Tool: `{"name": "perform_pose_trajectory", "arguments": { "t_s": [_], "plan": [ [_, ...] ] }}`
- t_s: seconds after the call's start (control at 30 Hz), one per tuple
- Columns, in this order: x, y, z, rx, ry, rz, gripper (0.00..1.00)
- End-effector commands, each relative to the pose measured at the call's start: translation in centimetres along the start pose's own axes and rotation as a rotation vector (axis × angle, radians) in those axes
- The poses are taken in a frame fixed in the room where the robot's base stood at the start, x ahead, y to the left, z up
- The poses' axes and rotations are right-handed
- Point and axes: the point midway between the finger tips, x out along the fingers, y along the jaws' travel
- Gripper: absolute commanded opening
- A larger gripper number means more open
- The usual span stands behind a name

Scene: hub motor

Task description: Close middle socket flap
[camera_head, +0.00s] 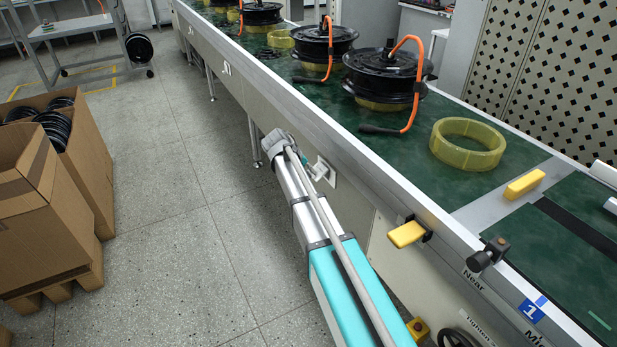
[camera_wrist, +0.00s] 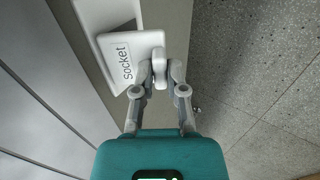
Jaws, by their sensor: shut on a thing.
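A white flap (camera_wrist: 120,62) labelled "socket" shows in the wrist view, in front of a white plate (camera_wrist: 105,14) on the grey side rail. The flap looks tilted away from the plate; how far it stands open I cannot tell. My gripper (camera_wrist: 160,70) is shut on the small white tab (camera_wrist: 160,68) at the flap's edge. In the head view a white socket (camera_head: 323,172) sits on the conveyor's side, beside the end of my arm. My fingers cannot be made out clearly there.
The conveyor's metal edge (camera_head: 300,110) runs above the socket. On the green belt are black hub motors (camera_head: 385,72) with orange cables and a yellow ring (camera_head: 467,144). A yellow block (camera_head: 407,234) juts from the side. Cardboard boxes (camera_head: 45,215) stand left; floor between is clear.

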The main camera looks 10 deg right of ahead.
Motion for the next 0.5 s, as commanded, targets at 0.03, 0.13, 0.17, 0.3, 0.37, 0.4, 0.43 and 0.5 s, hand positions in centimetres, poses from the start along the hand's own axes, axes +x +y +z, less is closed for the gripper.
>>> {"name": "perform_pose_trajectory", "arguments": {
  "t_s": [0.03,0.13,0.17,0.3,0.37,0.4,0.43,0.5],
  "plan": [
    [0.7,-0.7,0.1,-0.001,0.000,0.031,0.00],
    [1.0,-0.9,0.0,-0.001,0.001,0.096,0.00],
    [1.1,-0.9,0.0,-0.002,0.001,0.116,0.00],
    [1.7,-1.1,0.0,-0.001,0.000,0.203,0.00],
    [1.9,-1.2,0.0,-0.001,0.000,0.240,0.00],
    [2.1,-1.3,0.0,-0.001,0.000,0.264,0.00],
    [2.2,-1.3,0.0,-0.001,0.000,0.282,0.00],
    [2.4,-1.4,0.0,-0.002,0.000,0.324,0.00]
  ]
}}
